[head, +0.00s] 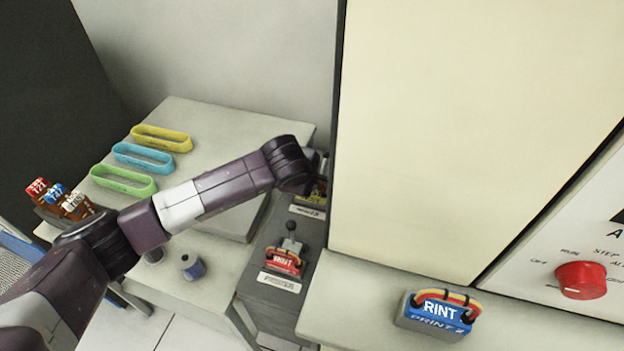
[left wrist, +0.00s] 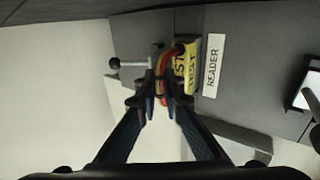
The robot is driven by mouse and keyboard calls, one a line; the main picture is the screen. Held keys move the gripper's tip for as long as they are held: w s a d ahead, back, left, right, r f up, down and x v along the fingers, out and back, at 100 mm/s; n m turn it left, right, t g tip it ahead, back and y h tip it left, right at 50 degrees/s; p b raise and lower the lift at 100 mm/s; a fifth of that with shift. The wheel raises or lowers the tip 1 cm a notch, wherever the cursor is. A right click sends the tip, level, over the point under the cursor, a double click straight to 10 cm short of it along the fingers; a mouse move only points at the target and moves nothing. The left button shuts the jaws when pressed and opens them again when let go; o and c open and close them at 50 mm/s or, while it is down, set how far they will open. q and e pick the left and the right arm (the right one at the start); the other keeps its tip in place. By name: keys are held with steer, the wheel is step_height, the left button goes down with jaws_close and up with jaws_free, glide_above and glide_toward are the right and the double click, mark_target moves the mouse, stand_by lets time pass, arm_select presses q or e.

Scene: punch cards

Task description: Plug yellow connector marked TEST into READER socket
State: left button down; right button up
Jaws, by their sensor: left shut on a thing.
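The yellow connector marked TEST (left wrist: 190,68), with red and orange cable loops, is between the fingers of my left gripper (left wrist: 161,98) in the left wrist view. The gripper is shut on it at the loops. The connector lies right beside the white READER label (left wrist: 213,65), at the grey panel of the READER socket. The socket opening is hidden, and I cannot tell how far the connector sits in it. In the head view, only a bit of yellow connector (head: 318,194) shows behind my left arm, above a label plate (head: 307,211). My right gripper is not in view.
A lever with a black knob (left wrist: 113,64) stands beside the socket. Nearer, a red connector (head: 284,262) sits by another lever (head: 291,236). A blue PRINT connector (head: 438,313) lies on the right ledge. The tall cream cabinet (head: 450,130) closes off the right side.

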arm_select(q)
steer(key=c, duration=2)
jaws_free()
steer(key=shift+f, duration=0.1)
steer(key=v, duration=1.2)
